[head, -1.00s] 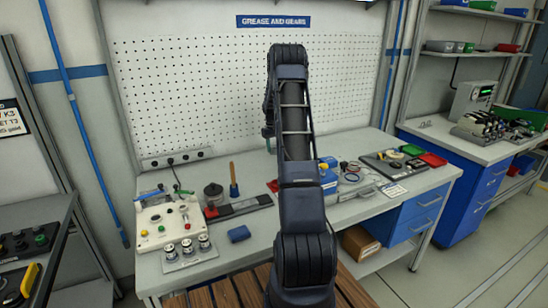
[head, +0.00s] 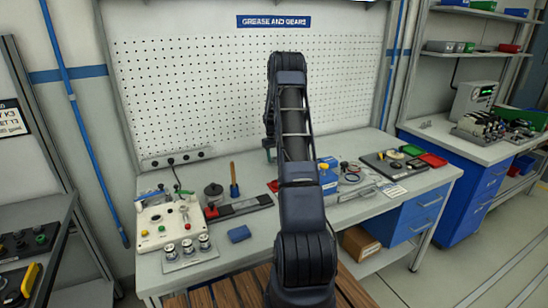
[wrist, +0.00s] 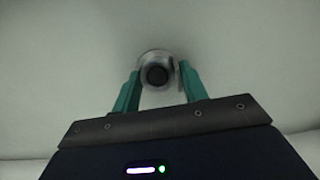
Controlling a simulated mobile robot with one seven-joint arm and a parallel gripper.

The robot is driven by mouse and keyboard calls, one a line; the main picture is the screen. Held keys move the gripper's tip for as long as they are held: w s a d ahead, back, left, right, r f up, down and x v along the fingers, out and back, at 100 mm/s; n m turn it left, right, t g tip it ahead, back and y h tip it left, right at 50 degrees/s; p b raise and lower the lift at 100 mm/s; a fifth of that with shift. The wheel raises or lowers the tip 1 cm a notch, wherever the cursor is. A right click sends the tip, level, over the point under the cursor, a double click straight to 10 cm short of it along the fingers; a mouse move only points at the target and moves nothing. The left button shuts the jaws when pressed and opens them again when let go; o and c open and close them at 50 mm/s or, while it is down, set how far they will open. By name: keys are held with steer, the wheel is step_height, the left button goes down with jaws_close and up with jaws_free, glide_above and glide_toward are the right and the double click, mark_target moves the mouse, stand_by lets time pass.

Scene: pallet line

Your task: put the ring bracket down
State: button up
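In the wrist view, the ring bracket (wrist: 143,62) is a grey metal ring with a dark round centre. It sits between the two teal fingers of my gripper (wrist: 158,76), which close in on its left and right sides. A plain pale surface fills the view behind it; I cannot tell whether the bracket touches that surface. My own arm hides the rest of the gripper and the bracket there.
To the right are a blue box (head: 328,180) and a black board (head: 393,163). The pegboard (head: 200,90) stands behind.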

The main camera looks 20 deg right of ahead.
steer(key=o, duration=0.3)
steer(key=shift+o, duration=0.2)
steer(key=shift+r, duration=0.1)
step_height(320, 180, up, 11)
steer(key=w, duration=0.1)
steer(key=s+a+r+t, duration=0.1)
steer(key=s+a+r, duration=0.7)
steer(key=s+r, duration=0.25)
steer(key=s+a+r+t, duration=0.2)
steer(key=s+a+r, duration=0.75)
steer(key=r, duration=0.25)
steer(key=s+a+t, duration=0.1)
steer(key=s+a, duration=0.2)
steer(key=s, duration=0.7)
steer(key=s+a+f+t, duration=0.1)
steer(key=s+a, duration=0.2)
steer(key=s, duration=0.7)
steer(key=s+a+t, duration=0.1)
steer(key=s+a, duration=0.2)
steer(key=s, duration=0.8)
steer(key=shift+f, duration=0.25)
